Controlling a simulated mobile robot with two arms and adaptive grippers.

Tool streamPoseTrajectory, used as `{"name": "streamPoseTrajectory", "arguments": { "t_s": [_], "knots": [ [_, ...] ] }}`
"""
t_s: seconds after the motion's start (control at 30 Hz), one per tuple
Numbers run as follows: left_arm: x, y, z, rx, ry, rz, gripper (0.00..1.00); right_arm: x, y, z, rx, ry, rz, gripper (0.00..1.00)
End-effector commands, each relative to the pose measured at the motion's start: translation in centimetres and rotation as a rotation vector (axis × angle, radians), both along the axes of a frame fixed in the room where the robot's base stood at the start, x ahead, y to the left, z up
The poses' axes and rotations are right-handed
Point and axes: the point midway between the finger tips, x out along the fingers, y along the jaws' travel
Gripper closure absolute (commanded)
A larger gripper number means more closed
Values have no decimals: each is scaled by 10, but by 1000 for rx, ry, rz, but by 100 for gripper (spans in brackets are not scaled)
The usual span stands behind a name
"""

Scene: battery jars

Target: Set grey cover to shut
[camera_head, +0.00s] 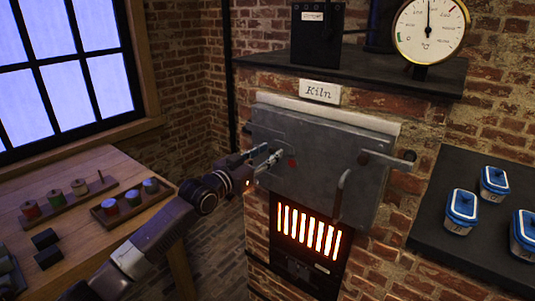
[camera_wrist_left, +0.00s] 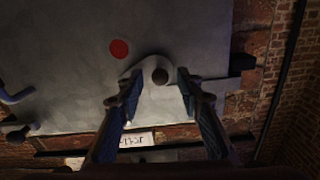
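The grey cover (camera_head: 325,155) is a flat metal plate on the front of the brick kiln, with a red dot near its left side. A pale rim shows along its top. I cannot tell whether it sits fully flush. My left gripper (camera_head: 265,157) is at the cover's left edge. Contact is unclear. My right gripper is not in view.
A bent lever (camera_head: 341,190) and a bar handle (camera_head: 390,160) stick out at the cover's right. A glowing grate (camera_head: 308,232) is below it. A dark shelf (camera_head: 440,235) with blue-lidded containers is at right.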

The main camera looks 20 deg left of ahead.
Motion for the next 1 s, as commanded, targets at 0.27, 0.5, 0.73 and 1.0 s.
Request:
{"name": "streamPoseTrajectory", "arguments": {
  "t_s": [0.27,0.5,0.73,1.0],
  "knots": [
    [0,0,0,0,0,0,99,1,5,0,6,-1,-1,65],
    [0,1,0,1,0,1,100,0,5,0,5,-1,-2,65],
    [0,0,-1,-14,6,1,100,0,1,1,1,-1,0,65],
    [-1,-1,-7,-126,47,1,100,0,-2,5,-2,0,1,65]
  ]
}}
